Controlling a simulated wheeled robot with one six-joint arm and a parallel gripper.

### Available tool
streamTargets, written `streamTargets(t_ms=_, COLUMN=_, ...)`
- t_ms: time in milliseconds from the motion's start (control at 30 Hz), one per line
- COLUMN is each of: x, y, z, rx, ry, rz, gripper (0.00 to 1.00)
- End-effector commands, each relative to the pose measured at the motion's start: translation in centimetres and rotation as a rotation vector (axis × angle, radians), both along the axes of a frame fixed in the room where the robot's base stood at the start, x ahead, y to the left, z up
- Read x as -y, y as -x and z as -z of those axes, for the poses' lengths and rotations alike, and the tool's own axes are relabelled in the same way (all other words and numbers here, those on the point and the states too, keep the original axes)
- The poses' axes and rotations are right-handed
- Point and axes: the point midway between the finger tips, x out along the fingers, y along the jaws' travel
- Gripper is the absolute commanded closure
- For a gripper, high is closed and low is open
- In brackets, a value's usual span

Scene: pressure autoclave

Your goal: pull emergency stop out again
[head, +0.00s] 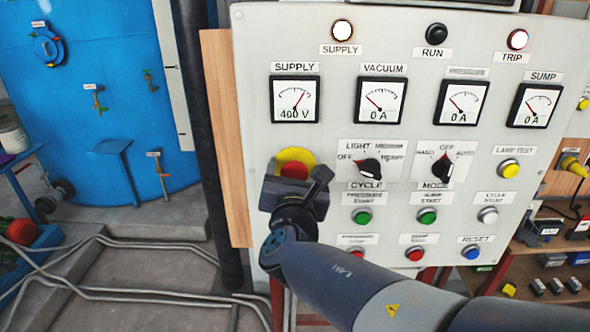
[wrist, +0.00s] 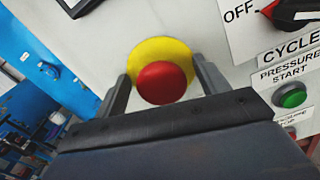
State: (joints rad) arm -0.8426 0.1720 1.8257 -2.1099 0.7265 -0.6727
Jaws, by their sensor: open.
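The emergency stop is a red mushroom button (head: 294,171) on a yellow round plate (head: 297,155), at the lower left of the grey control panel (head: 255,60). In the wrist view the red button (wrist: 162,82) sits in front of the yellow plate (wrist: 150,54), between my two fingers. My gripper (wrist: 163,85) is open, with one finger on each side of the button and a gap to each. In the head view my gripper (head: 298,182) covers the button's lower part. Whether the fingertips touch the panel, I cannot tell.
A cycle selector knob (head: 370,168) and a mode knob (head: 443,170) are right of the emergency stop. A green start button (head: 362,217) is close below right. Above is the supply meter (head: 295,100). A blue vessel (head: 95,110) stands left, beyond a dark vertical pipe (head: 210,150).

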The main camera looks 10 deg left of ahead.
Motion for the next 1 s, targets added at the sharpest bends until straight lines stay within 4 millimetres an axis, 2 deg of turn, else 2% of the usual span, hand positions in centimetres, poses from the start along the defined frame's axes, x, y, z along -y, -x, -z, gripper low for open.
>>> streamTargets(t_ms=300, x=-0.05, y=-0.15, z=0.05, rx=-0.001, ry=0.0, rz=0.0, gripper=0.32)
streamTargets(t_ms=1000, x=-0.04, y=-0.12, z=0.04, rx=-0.001, ry=-0.001, rz=0.0, gripper=0.89)
